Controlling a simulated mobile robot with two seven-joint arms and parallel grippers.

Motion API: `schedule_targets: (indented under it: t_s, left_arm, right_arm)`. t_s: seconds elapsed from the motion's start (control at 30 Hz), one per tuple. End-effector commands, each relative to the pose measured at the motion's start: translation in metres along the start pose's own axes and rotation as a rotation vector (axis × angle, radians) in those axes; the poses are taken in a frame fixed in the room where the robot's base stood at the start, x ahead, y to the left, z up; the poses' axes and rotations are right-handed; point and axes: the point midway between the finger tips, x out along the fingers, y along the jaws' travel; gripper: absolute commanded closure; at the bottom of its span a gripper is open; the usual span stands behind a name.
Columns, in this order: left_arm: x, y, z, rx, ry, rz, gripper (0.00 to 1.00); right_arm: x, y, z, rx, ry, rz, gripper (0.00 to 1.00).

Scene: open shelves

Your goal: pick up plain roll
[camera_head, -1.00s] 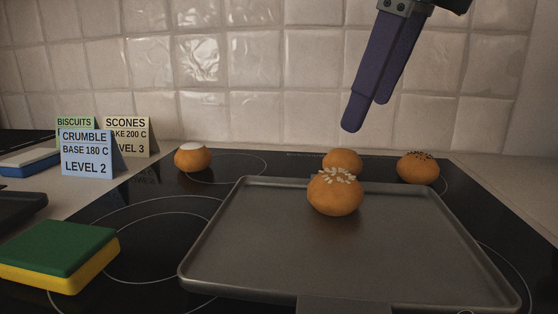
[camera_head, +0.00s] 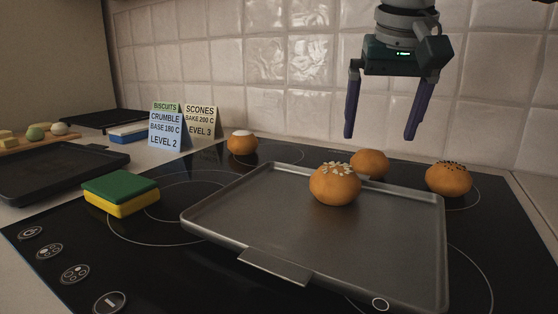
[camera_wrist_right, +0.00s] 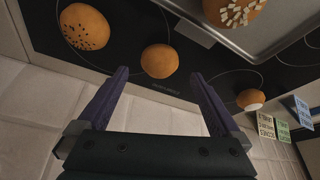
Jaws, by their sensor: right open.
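The plain roll (camera_head: 371,164) is a smooth orange-brown bun on the black hob, just behind the baking tray. In the right wrist view the plain roll (camera_wrist_right: 160,61) lies beyond and between my fingertips, not touched. My right gripper (camera_head: 380,137) is open and empty, above the back of the hob and over the plain roll. It also shows in the right wrist view (camera_wrist_right: 159,75) with its purple fingers apart. A roll with white flakes (camera_head: 335,184) sits on the tray. A dark-seeded roll (camera_head: 448,179) stands to the right, a white-topped roll (camera_head: 242,143) to the left. My left gripper is not in view.
The grey baking tray (camera_head: 240,222) covers the middle of the hob. A green and yellow sponge (camera_head: 121,194) lies left of it. Label cards (camera_head: 166,131) stand behind, near the tiled wall (camera_head: 290,85). A dark tray (camera_head: 60,172) is at far left.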

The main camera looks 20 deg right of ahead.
Motion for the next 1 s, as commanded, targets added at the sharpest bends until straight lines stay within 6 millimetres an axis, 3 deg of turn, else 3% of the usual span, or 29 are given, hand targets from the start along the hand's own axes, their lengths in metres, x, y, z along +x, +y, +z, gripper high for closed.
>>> schedule_targets:
  t_s: [0.53,0.87,1.0]
  left_arm:
    - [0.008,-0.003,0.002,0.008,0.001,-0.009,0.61]
    - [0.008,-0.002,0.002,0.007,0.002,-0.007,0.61]
    - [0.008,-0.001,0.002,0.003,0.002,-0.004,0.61]
  right_arm:
    - [0.067,0.0,-0.004,0.003,-0.001,0.0,0.0]
    - [0.072,0.0,-0.005,0.002,0.001,-0.001,0.01]
    - [0.072,0.0,-0.005,0.003,0.001,-0.001,0.17]
